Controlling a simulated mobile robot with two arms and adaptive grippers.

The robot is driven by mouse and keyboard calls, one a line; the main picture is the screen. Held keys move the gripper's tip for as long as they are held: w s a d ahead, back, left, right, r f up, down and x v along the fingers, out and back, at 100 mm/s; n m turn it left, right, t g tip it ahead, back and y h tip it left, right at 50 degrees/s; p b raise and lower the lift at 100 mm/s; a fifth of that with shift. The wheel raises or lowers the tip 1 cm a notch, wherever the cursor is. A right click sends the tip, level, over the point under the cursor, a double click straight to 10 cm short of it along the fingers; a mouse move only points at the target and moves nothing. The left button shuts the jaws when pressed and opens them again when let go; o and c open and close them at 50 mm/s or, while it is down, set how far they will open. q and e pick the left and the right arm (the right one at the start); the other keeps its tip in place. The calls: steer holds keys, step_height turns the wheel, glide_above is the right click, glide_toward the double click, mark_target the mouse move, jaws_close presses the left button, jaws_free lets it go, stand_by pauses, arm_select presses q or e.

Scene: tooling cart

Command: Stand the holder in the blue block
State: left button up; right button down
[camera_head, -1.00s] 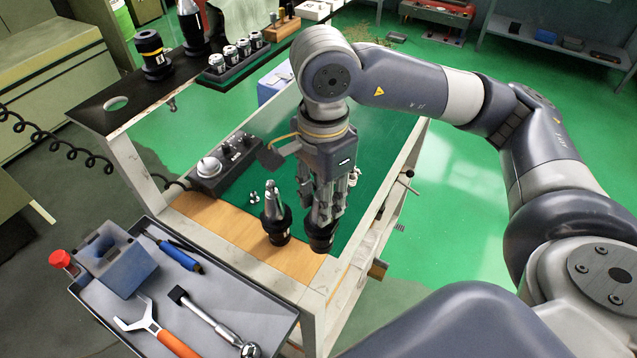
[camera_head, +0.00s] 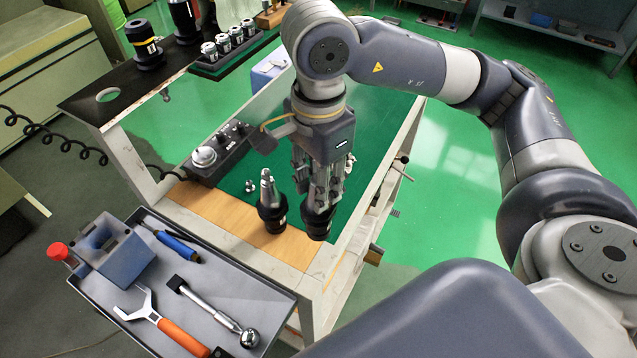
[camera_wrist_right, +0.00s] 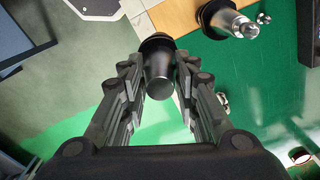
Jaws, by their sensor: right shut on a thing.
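The blue block (camera_head: 128,262) sits on the grey tray at lower left, with an opening in its raised part. My right gripper (camera_head: 320,200) points down over the front of the cart and is shut on a dark tool holder (camera_head: 319,223). In the right wrist view the holder (camera_wrist_right: 158,78) is between the fingers (camera_wrist_right: 158,90), its dark flange beyond them. I cannot tell whether it touches the wooden strip. A second holder (camera_head: 271,206) with a silver tip stands upright just left of it. My left gripper is not in view.
A dark shelf (camera_head: 85,100) overhangs at left.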

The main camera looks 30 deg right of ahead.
steer(key=shift+r+p, duration=1.35)
steer(key=shift+r, duration=1.5)
